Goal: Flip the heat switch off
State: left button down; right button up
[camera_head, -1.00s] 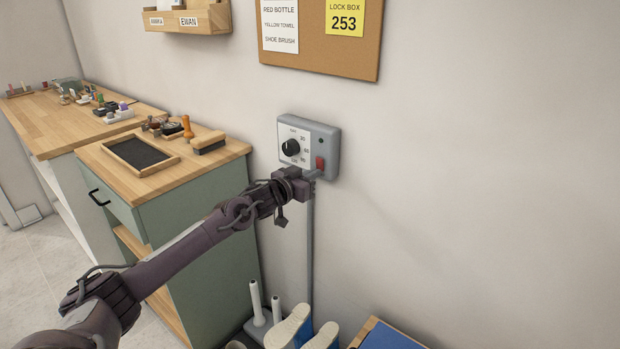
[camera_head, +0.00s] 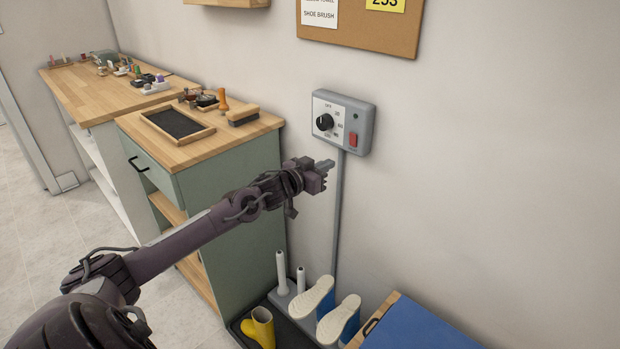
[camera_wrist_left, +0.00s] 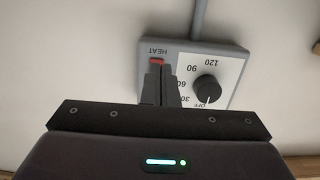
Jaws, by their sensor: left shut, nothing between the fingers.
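The grey heat control box (camera_head: 358,108) is fixed to the wall right of the green cabinet. It has a black dial (camera_head: 324,122) on a white face, a red switch (camera_head: 352,140) at its lower right and a small dark, unlit lamp (camera_head: 353,117). My left gripper (camera_head: 328,165) is shut and empty, below the box and apart from it. In the left wrist view the box appears upside down, and the shut fingers (camera_wrist_left: 157,65) partly cover the red switch (camera_wrist_left: 157,61). The dial pointer (camera_wrist_left: 207,98) is towards OFF. My right gripper is out of view.
A green cabinet (camera_head: 230,180) with a wooden top stands left of the box, holding a tray (camera_head: 178,125) and a brush (camera_head: 243,115). Below are white-soled boots (camera_head: 312,297), a yellow boot (camera_head: 260,327) and a blue-topped bench (camera_head: 420,325). The wall to the right is clear.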

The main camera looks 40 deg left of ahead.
pick_arm(q)
jog(key=s, duration=0.5)
jog(key=shift+s+a+f, duration=0.2)
jog(key=shift+s+f, duration=0.1)
jog(key=shift+s, duration=0.1)
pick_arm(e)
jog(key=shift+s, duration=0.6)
